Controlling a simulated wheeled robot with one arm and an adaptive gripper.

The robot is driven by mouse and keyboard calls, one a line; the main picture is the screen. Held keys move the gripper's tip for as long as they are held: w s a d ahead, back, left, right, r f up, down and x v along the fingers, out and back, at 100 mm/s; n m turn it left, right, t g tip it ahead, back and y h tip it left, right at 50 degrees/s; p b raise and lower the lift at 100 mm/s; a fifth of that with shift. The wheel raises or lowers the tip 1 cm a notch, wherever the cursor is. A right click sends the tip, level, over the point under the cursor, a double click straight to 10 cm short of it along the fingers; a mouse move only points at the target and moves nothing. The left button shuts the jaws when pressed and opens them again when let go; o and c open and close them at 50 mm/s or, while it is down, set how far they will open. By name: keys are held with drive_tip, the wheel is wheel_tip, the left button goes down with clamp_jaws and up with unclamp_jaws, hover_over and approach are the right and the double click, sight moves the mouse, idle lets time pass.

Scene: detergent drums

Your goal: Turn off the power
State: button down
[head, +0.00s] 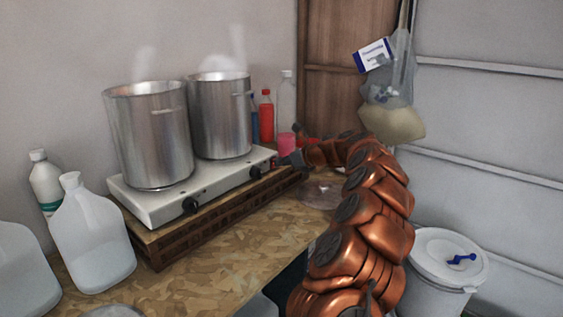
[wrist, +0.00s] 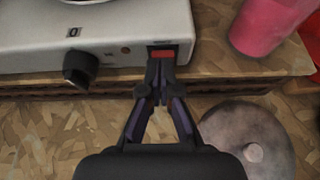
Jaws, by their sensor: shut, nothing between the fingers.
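A white two-burner hot plate (head: 150,206) stands on a brown slatted base on the wooden worktop. It also fills the upper left of the wrist view (wrist: 115,25). A red power switch (wrist: 163,54) sits at the right end of its front panel, right of a black knob (wrist: 80,70). My gripper (wrist: 161,66) is shut and empty, its fingertips right at the lower edge of the switch. I cannot tell whether they touch it. In the head view my gripper (head: 290,160) is at the hot plate's right front corner, and the switch cannot be made out there.
Two steaming steel pots (head: 152,135) (head: 221,115) stand on the burners. Bottles (head: 267,115) stand behind my gripper, and a pink container (wrist: 268,25) is close on its right. A round metal lid (wrist: 240,140) lies on the worktop. White jugs (head: 92,235) stand at left.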

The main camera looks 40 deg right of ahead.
drive_tip(key=shift+w+r+p, duration=0.1)
drive_tip(key=shift+p, duration=0.25)
drive_tip(key=shift+r, duration=0.1)
drive_tip(key=shift+r+p, duration=0.75)
drive_tip(key=shift+p, duration=0.35)
drive_tip(key=shift+s+r+p, duration=0.15)
drive_tip(key=shift+s+p, duration=0.2)
drive_tip(key=shift+s, duration=0.1)
drive_tip(key=r+b+v, duration=0.1)
drive_tip(key=v, duration=1.1)
drive_tip(key=shift+b, duration=0.3)
